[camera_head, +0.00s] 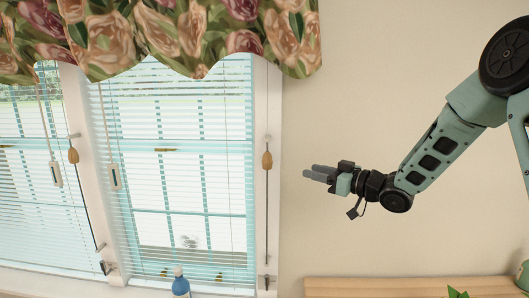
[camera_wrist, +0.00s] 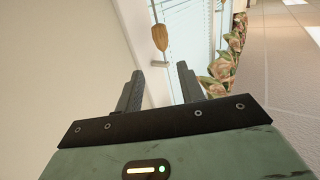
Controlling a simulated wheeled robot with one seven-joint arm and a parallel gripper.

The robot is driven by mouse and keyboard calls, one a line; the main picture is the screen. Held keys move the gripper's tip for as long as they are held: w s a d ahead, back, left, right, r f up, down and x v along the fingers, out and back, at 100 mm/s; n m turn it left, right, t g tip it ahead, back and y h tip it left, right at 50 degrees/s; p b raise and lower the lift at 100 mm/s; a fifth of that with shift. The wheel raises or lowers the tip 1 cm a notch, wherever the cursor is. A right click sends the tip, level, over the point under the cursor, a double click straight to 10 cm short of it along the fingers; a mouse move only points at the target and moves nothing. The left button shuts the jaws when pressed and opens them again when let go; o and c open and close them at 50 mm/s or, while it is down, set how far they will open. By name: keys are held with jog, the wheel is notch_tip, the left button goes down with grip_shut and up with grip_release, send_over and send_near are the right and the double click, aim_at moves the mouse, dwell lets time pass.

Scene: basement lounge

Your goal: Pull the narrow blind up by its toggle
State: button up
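A white slatted blind (camera_head: 180,125) hangs lowered over the right window. A wooden toggle (camera_head: 267,160) hangs on a cord along the white frame to its right; it also shows in the wrist view (camera_wrist: 160,37), beyond the gap between my fingers. My gripper (camera_head: 312,173) is to the right of this toggle, slightly lower in the picture, pointing left at it. In the wrist view my gripper (camera_wrist: 159,83) is open and empty, its fingers apart and not touching the toggle. A second lowered blind (camera_head: 30,200) is cut off at the left edge, so I cannot compare widths.
Another wooden toggle (camera_head: 73,156) hangs between the windows. White tags (camera_head: 115,177) hang on cords before the blinds. A floral valance (camera_head: 150,38) covers the top. A blue bottle-like object (camera_head: 180,283) stands below, left of a wooden top (camera_head: 400,287). The wall (camera_head: 370,80) is bare.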

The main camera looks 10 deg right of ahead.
aim_at(270, 159)
jog(key=p+x, duration=0.7)
jog(key=x, duration=0.9)
jog(key=shift+a+r, duration=0.15)
jog(key=shift+r, duration=0.05)
jog(key=shift+w+a+f+p, duration=0.15)
jog(key=shift+w+a+p, duration=0.15)
jog(key=shift+w+p, duration=0.05)
grip_shut()
